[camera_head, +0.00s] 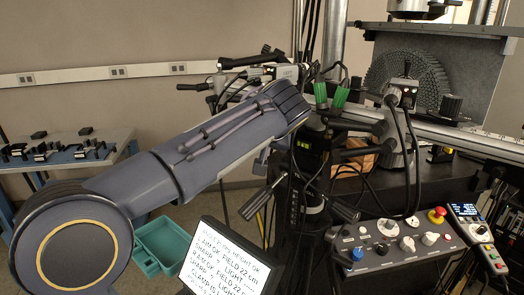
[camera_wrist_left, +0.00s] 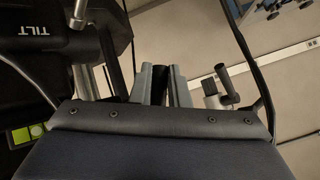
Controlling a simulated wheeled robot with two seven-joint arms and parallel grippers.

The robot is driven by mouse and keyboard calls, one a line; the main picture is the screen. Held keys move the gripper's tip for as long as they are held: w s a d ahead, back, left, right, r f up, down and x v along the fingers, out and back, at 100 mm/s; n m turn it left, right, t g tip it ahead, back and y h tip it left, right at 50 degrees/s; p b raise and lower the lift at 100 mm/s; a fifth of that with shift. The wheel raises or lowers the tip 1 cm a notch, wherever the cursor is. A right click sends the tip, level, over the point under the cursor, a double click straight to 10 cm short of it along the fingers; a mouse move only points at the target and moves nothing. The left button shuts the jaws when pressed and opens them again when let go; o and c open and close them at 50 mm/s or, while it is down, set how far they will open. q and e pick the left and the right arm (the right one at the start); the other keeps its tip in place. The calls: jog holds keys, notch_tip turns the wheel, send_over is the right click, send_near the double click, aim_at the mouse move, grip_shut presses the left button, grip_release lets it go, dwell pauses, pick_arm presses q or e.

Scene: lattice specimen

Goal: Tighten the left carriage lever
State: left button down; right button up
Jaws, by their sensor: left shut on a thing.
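In the left wrist view, my left gripper (camera_wrist_left: 161,72) has its two grey fingers closed on either side of a black lever handle (camera_wrist_left: 160,86), which looks like the left carriage lever. The handle points away from the camera between the fingers, and its pivot is hidden. In the head view, my left arm reaches from the lower left to the rig's column, and its wrist hides the fingers and the held lever. My right gripper is in neither view.
Beside the wrist are green connectors (camera_head: 320,93), a horizontal rail (camera_head: 455,133) and hanging cables. Dark handles (camera_head: 345,211) stick out below. A control box (camera_head: 392,246) and a handwritten sign (camera_head: 226,262) stand in front. A teal bin (camera_head: 160,246) is on the floor at left.

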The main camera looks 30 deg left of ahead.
pick_arm(q)
jog(key=shift+w+a+r+t+y+b, duration=0.1)
jog(key=shift+a+t+y+b, duration=0.25)
jog(key=shift+y+b, duration=0.15)
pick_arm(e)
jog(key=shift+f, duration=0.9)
